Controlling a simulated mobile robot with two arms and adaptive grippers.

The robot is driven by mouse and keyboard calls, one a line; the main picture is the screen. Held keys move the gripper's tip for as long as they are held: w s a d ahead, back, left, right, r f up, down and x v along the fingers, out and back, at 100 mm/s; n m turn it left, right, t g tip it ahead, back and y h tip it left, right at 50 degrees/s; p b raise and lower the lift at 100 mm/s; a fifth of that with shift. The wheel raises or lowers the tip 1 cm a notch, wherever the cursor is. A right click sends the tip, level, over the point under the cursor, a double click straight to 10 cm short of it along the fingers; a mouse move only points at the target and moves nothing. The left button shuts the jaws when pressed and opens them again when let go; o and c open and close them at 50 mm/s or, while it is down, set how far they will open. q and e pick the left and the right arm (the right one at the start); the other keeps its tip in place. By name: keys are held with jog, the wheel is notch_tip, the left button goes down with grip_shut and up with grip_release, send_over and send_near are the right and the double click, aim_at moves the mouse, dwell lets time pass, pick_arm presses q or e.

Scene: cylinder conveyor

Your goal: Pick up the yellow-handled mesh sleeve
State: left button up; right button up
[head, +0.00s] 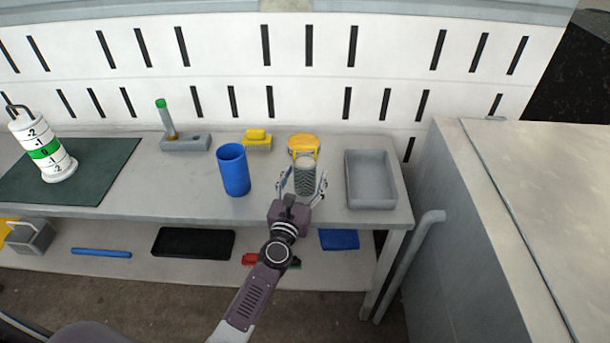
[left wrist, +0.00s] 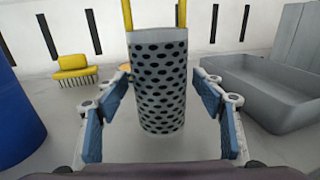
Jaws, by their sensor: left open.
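The mesh sleeve (head: 305,176) is a grey upright cylinder with dark round holes. It stands on the bench top, left of the grey tray. In the left wrist view the sleeve (left wrist: 160,85) is central, and its yellow handle (left wrist: 182,14) rises from both sides of the rim and runs out of the top of the picture. My left gripper (head: 303,185) is open, with one finger on each side of the sleeve. In the left wrist view a small gap shows between each finger and the sleeve. My right gripper is not in view.
A blue cup (head: 233,170) stands to the left, and a grey tray (head: 370,203) close on the right. Behind are a yellow round container (head: 303,141) and a yellow brush (head: 257,138). A grey holder (head: 186,143) and numbered white cylinder (head: 58,168) stand farther left.

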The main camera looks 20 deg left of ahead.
pick_arm(q)
jog(key=c, duration=1.4)
jog(key=shift+r, duration=0.1)
jog(key=shift+c, duration=0.7)
jog(key=shift+r, duration=0.1)
